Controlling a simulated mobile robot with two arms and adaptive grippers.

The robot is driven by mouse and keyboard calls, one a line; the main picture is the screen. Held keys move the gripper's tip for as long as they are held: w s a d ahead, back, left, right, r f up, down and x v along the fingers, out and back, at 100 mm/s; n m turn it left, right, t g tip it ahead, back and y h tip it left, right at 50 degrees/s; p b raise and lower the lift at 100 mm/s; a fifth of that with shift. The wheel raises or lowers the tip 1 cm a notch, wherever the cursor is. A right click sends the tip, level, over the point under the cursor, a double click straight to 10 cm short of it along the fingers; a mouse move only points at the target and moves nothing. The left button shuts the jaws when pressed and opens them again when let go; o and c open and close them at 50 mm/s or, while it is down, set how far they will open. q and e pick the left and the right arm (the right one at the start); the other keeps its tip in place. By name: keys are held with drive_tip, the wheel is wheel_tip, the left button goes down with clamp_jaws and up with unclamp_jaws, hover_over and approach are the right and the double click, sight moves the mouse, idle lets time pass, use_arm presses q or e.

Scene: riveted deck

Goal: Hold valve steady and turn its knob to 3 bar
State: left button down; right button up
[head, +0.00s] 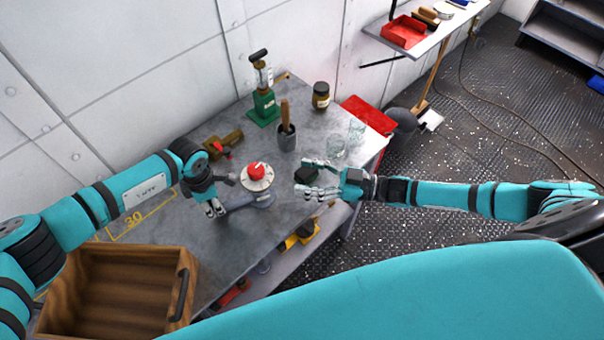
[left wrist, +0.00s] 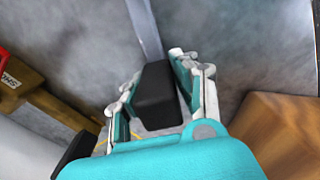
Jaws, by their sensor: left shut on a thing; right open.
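The valve has a red knob (head: 257,169) on a round white dial (head: 258,184), standing on the grey metal table. The dial marks are too small to read. A grey arm of the valve reaches left toward my left gripper (head: 221,196). In the left wrist view, my left gripper (left wrist: 158,92) is shut on a black block-shaped grip (left wrist: 158,90) at the end of a grey bar (left wrist: 143,30), which looks like the valve's handle.
A wooden crate (head: 186,258) is at the table's front left. A red tray (head: 368,114) lies at right.

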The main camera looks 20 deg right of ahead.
use_arm(q)
drive_tip(key=c, duration=0.9)
unclamp_jaws()
